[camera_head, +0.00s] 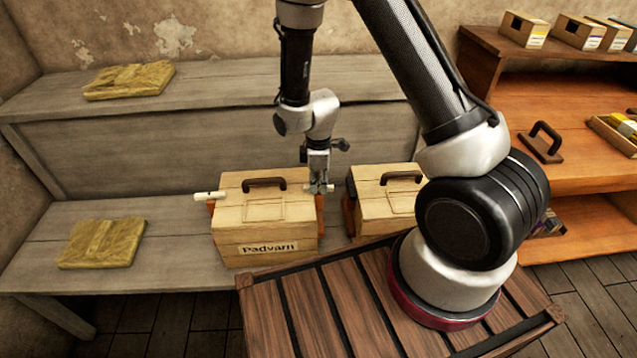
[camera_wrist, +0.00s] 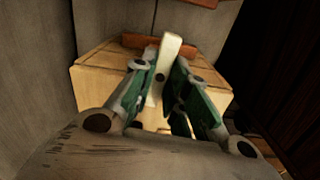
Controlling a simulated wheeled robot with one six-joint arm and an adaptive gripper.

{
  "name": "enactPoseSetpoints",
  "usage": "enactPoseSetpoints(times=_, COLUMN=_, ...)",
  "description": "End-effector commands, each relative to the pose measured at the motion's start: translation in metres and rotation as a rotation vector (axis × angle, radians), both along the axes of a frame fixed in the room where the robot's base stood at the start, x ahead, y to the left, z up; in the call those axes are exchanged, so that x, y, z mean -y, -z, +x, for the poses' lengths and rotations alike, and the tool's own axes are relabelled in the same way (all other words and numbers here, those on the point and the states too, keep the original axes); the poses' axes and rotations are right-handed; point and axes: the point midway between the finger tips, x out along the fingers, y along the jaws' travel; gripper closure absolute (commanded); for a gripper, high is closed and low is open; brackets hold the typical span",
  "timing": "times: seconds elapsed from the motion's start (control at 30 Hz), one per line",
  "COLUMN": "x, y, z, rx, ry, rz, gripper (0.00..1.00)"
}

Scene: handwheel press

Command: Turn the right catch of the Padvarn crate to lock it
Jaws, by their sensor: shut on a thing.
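The Padvarn crate (camera_head: 264,222) is a pale wooden box with a dark handle on its lid and its name on the front. It stands on the lower grey shelf. Its left catch (camera_head: 208,196) is a white lever sticking out sideways. My gripper (camera_head: 319,186) is at the crate's upper right edge, pointing down. In the wrist view, my gripper (camera_wrist: 162,88) has its green-padded fingers on either side of the right catch (camera_wrist: 169,50), a cream lever, and is shut on it. In the head view my fingers mostly hide this catch.
A second similar crate (camera_head: 391,207) stands close on the right, leaving a narrow gap beside my gripper. Yellowish folded bundles lie on the lower shelf (camera_head: 101,243) and upper shelf (camera_head: 128,80). An orange shelf unit (camera_head: 560,190) with small boxes stands at the right.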

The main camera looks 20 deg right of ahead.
Motion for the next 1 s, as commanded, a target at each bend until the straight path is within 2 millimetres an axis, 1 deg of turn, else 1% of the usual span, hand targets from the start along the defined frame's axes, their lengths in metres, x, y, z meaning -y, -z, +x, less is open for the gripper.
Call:
enactPoseSetpoints(times=0.3, x=0.0000, y=-0.0003, z=0.0004, rx=0.001, ry=-0.103, rz=0.001, gripper=1.00)
enactPoseSetpoints(times=0.8, x=0.0000, y=-0.0003, z=0.0005, rx=0.001, ry=-0.121, rz=0.001, gripper=1.00)
enactPoseSetpoints(times=0.83, x=0.0000, y=-0.0003, z=0.0005, rx=0.001, ry=-0.121, rz=0.000, gripper=0.80)
enactPoseSetpoints(times=0.9, x=-0.0001, y=-0.0003, z=0.0004, rx=0.001, ry=-0.120, rz=0.001, gripper=0.68)
enactPoseSetpoints(times=0.93, x=0.0000, y=-0.0002, z=0.0004, rx=0.001, ry=-0.120, rz=0.000, gripper=0.62)
enactPoseSetpoints(times=1.0, x=0.0000, y=-0.0002, z=0.0004, rx=0.001, ry=-0.120, rz=0.000, gripper=0.62)
